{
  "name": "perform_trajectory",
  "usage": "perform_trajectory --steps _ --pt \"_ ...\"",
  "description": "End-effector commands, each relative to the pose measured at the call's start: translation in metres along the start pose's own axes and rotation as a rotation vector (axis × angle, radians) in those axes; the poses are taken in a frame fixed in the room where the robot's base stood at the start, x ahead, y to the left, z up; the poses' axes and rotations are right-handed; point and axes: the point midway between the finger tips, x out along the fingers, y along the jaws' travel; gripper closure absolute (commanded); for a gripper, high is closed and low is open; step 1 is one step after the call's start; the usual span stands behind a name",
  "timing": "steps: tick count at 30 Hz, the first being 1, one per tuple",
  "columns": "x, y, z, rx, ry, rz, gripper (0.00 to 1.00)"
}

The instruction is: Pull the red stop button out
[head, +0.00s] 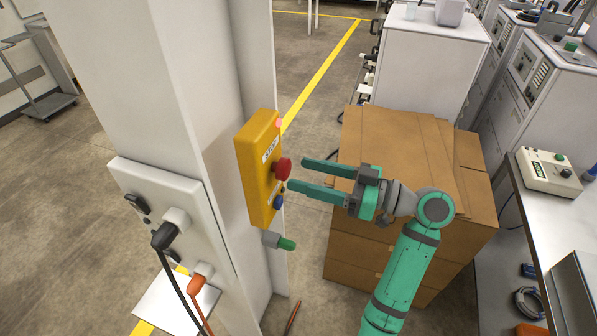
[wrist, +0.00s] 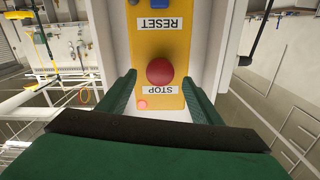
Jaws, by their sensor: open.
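The red stop button (head: 281,168) sticks out from the face of a yellow control box (head: 257,190) fixed to a pale pillar. In the wrist view the round red button (wrist: 160,71) sits above the STOP label, near the middle. My gripper (head: 302,174) is open, its two green fingers pointing at the box, with the tips close to the button. In the wrist view the fingers (wrist: 160,88) stand left and right of the box, with the button between them in the picture. I cannot tell whether the tips reach past the button. Nothing is held.
A blue reset button (head: 279,202) is below the stop button on the box. A green-tipped grey fitting (head: 280,241) sticks out beneath. A socket panel (head: 180,222) with plugged cables is on the pillar's left. Stacked cardboard boxes (head: 405,150) stand behind my arm.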

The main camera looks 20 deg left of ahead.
Motion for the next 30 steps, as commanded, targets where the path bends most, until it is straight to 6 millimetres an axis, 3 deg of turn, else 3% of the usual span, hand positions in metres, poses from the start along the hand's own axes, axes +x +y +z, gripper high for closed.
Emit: perform_trajectory --steps 6,12,18,30 --pt "-0.043 0.001 -0.001 -0.001 0.001 0.003 0.41" --pt "-0.069 0.000 0.000 0.000 -0.001 0.000 0.41" --pt "-0.079 0.000 0.000 0.000 0.000 0.000 0.41" --pt "-0.079 0.000 0.000 0.000 -0.001 -0.001 0.41"
